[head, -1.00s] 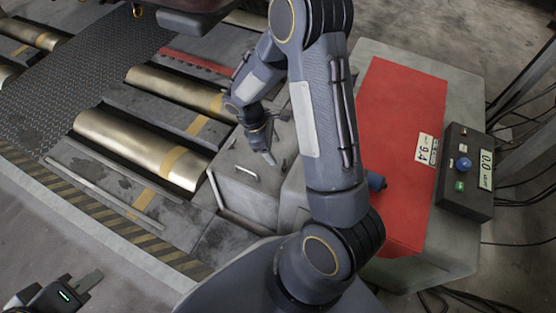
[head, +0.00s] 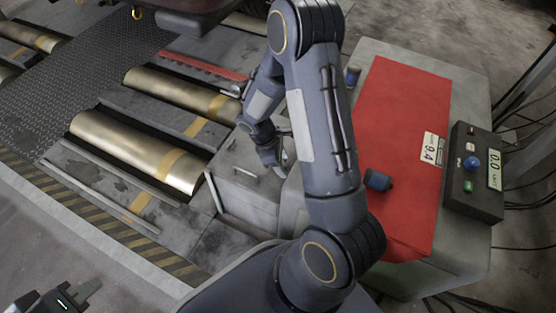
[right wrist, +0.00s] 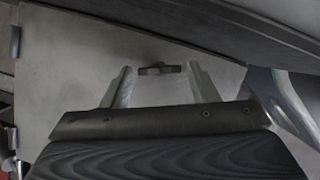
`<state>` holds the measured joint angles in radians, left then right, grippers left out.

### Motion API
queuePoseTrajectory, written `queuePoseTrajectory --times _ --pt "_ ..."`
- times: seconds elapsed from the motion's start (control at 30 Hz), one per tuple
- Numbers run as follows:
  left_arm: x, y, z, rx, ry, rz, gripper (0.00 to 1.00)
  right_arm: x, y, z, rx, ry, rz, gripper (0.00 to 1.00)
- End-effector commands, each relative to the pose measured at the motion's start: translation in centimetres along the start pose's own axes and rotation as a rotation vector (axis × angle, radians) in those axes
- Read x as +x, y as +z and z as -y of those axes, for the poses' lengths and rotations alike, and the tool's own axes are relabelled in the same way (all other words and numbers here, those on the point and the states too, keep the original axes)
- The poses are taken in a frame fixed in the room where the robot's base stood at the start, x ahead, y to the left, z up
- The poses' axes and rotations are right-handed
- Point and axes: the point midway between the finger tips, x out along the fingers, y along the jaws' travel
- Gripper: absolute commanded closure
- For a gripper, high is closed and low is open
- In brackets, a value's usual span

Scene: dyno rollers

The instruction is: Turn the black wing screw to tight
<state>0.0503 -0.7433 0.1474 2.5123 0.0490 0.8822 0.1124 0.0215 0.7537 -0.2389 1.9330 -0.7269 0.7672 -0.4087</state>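The black wing screw (right wrist: 158,68) shows in the right wrist view as a small dark winged piece on a grey metal face. My right gripper (right wrist: 162,82) is open, with one finger on each side of the screw and a gap on both sides. In the head view my right gripper (head: 275,158) points down beside the grey metal box, and the screw cannot be made out there. My left gripper (head: 82,292) is partly in view at the bottom left, away from the box; its opening cannot be told.
The grey box (head: 245,195) has a small handle on top. Brass rollers (head: 135,150) lie to the left. A curved metal part (right wrist: 290,110) is close to my right gripper.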

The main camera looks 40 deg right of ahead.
Motion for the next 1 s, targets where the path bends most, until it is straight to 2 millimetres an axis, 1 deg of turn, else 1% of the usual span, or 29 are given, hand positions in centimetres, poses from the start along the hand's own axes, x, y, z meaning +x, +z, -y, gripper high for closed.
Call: queuePoseTrajectory --times 0.03,0.23,0.3,0.37,0.5,0.6,0.9,0.93,1.0 --pt "0.0 0.0 0.0 0.000 0.000 0.000 0.69 0.0 0.0 0.0 0.000 0.000 0.000 0.53" --pt "0.0 0.0 0.0 0.000 0.000 0.000 0.69 0.0 0.0 0.0 0.000 0.000 0.000 0.79" --pt "-0.1 -0.1 -0.1 0.000 0.000 0.000 0.69 -0.1 0.0 0.0 0.008 -0.004 0.000 0.79" --pt "-0.6 -0.3 -0.3 0.000 0.000 0.000 0.69 -0.3 0.1 -0.1 0.054 -0.023 -0.001 0.79" --pt "-1.9 -1.0 -0.8 -0.002 0.001 0.000 0.69 -0.4 0.3 -0.3 0.246 -0.103 0.000 0.79" --pt "-2.2 -1.1 -0.9 -0.003 0.001 0.000 0.69 -0.2 0.2 -0.3 0.339 -0.142 0.000 0.79" --pt "-2.0 -1.0 -0.9 -0.004 0.001 0.000 0.69 0.0 0.1 -0.3 0.360 -0.152 0.001 0.79" --pt "-2.0 -1.0 -0.9 -0.004 0.001 0.000 0.69 0.0 0.1 -0.3 0.360 -0.152 0.001 0.53" --pt "-2.0 -1.0 -0.9 -0.004 0.001 0.000 0.69 0.0 0.1 -0.3 0.359 -0.151 0.000 0.43"
